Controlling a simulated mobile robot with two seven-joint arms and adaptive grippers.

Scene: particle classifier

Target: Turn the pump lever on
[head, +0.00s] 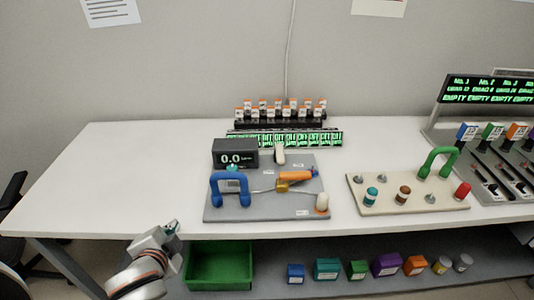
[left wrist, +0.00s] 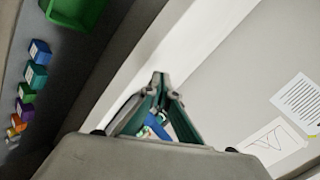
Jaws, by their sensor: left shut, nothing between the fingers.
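A grey pump board (head: 262,212) lies on the white table, with a black display box (head: 236,153) reading 0.0. An orange lever (head: 296,176) sits on the board, pointing to the right; a blue arched handle (head: 230,188) stands at the board's left. My left gripper (head: 175,227) is at the table's front edge, left of the board and apart from it. It is shut and empty; its closed fingers also show in the left wrist view (left wrist: 160,77). A blue part shows between its finger links there, too small to identify. My right gripper is not in view.
A beige board (head: 408,203) with a green arched handle (head: 438,161) is to the right. A bottle rack (head: 280,123) stands behind the pump board. A green bin (head: 219,265) and several coloured boxes are on the lower shelf. The table's left part is clear.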

